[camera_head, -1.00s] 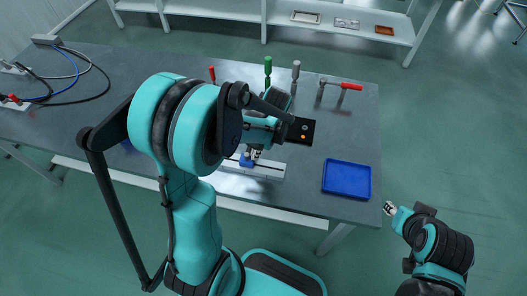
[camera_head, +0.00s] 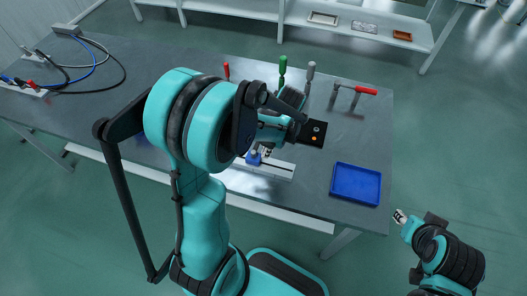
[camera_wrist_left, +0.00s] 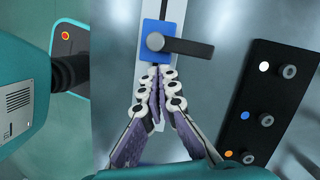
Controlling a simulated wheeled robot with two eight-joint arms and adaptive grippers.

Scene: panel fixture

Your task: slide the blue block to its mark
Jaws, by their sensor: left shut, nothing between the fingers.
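The blue block (camera_head: 254,158) sits on a pale rail (camera_head: 280,170) with a dark slot. In the left wrist view the blue block (camera_wrist_left: 150,54) carries a round grey knob and a dark lever. My left gripper (camera_head: 265,151) is shut and empty beside it. In the wrist view its fingertips (camera_wrist_left: 160,74) are at the block's lower edge, touching or nearly so. My left arm hides the rail's left part in the head view. I cannot make out the mark. My right gripper (camera_head: 399,216) is off the table's right side, too small to tell its opening.
A black panel (camera_wrist_left: 262,95) with coloured dots and knobs lies beside the rail. A blue tray (camera_head: 356,184) lies at the table's right. Green- and grey-handled tools (camera_head: 283,66) and a red-handled clamp (camera_head: 366,91) stand behind. Cables (camera_head: 95,72) lie far left.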

